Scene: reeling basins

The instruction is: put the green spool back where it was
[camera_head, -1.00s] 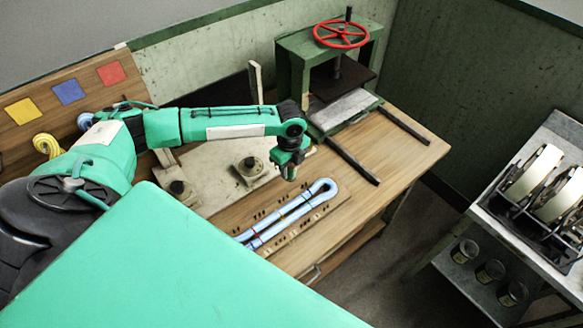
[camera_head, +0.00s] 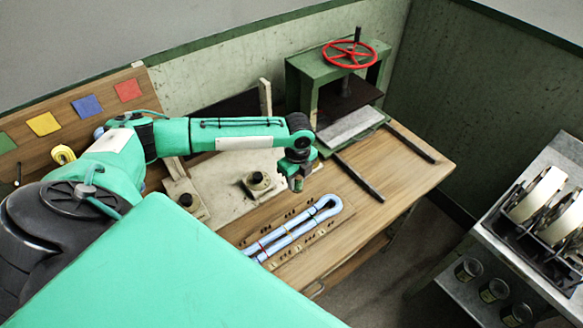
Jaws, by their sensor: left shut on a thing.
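My left arm reaches in from the left across the bench. Its gripper (camera_head: 297,178) points down over the bench, to the right of a round dark knob on a pale board. It is shut on a small greenish thing, which looks like the green spool (camera_head: 297,185); the fingers and wrist hide most of it. I cannot tell whether the spool touches the bench. My right gripper is out of view.
A pale blue skein (camera_head: 300,229) lies in front of the gripper. A green press (camera_head: 305,92) with a red wheel (camera_head: 350,54) stands behind it. Coloured squares (camera_head: 86,105) are on the back board at left. A grey side table (camera_head: 560,160) with white reels stands at right.

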